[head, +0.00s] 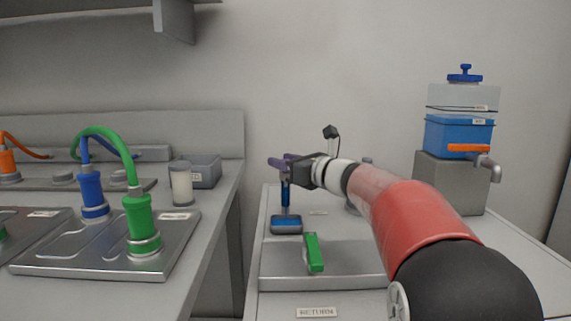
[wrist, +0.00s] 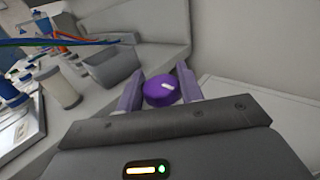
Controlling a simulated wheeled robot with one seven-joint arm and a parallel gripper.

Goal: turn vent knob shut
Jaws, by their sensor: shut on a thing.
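A purple round knob (wrist: 160,90) with a short white mark on its top sits between the two purple fingers of my gripper (wrist: 159,86) in the wrist view. The fingers are shut on the knob from both sides. In the head view my gripper (head: 283,162) is at the top of an upright blue stem (head: 286,193), which rises from a blue block (head: 287,225). The knob is mostly hidden by the fingers there. The white mark points slantwise across the knob's top.
A green handle (head: 314,252) stands in front of the blue block on the grey tray. A blue tank (head: 459,136) with an orange-levered tap is at the right. The left counter holds a green connector (head: 142,222), a blue connector (head: 92,195) and a white jar (head: 182,184).

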